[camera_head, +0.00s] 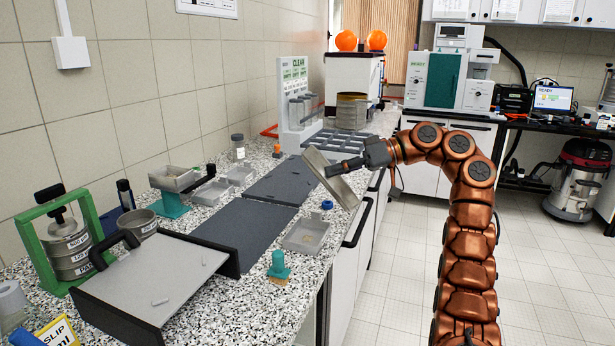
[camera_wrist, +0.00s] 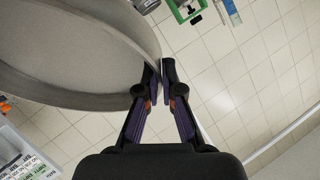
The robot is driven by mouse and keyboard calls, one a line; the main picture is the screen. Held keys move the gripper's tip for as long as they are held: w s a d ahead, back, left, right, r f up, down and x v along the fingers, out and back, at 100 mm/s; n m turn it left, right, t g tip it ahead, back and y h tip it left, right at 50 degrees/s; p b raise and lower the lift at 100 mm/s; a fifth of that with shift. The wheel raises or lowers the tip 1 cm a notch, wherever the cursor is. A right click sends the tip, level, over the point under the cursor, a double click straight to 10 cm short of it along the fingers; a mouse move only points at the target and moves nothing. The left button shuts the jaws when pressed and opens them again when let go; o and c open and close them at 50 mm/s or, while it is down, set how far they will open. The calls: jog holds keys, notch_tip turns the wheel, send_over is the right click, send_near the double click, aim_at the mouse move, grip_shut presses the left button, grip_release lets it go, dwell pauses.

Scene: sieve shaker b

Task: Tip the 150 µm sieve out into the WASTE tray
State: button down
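My gripper (camera_head: 352,166) is shut on the rim of a round metal sieve (camera_head: 327,178). The sieve is tilted steeply in the air at the counter's right edge. Its broad grey face and rim (camera_wrist: 75,70) fill the left of the wrist view, with the fingers (camera_wrist: 160,85) closed at the rim. I cannot read its size marking. A shallow metal tray (camera_head: 305,236) lies on the counter below and slightly left of the sieve, with a little pale material in it. I can read no WASTE label on it. Whether material remains in the sieve cannot be told.
A blue-capped item (camera_head: 327,205) and a teal brush (camera_head: 278,268) flank the tray. Dark mats (camera_head: 245,225) lie to the left. A green frame (camera_head: 40,245) holds stacked sieves beside a grey board (camera_head: 150,285). Open floor lies right.

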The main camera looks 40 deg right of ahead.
jog(key=shift+s+r, duration=0.1)
jog(key=shift+r, duration=0.3)
jog(key=shift+f+g+h+p, duration=0.1)
jog(key=shift+g+h+p, duration=0.2)
jog(key=shift+h+p, duration=0.35)
jog(key=shift+r+p, duration=0.3)
jog(key=shift+p, duration=0.45)
jog(key=g+h+p, duration=0.1)
jog(key=p, duration=0.1)
jog(key=h+p, duration=0.2)
jog(key=shift+r+n+g, duration=0.25)
jog(key=shift+n+g, duration=0.15)
jog(key=shift+r+g+h+p, duration=0.2)
jog(key=shift+g+h+p, duration=0.3)
jog(key=shift+h+p, duration=0.55)
jog(key=shift+r+n+g+h, duration=0.25)
jog(key=shift+n+g+h, duration=0.25)
jog(key=shift+h, duration=0.9)
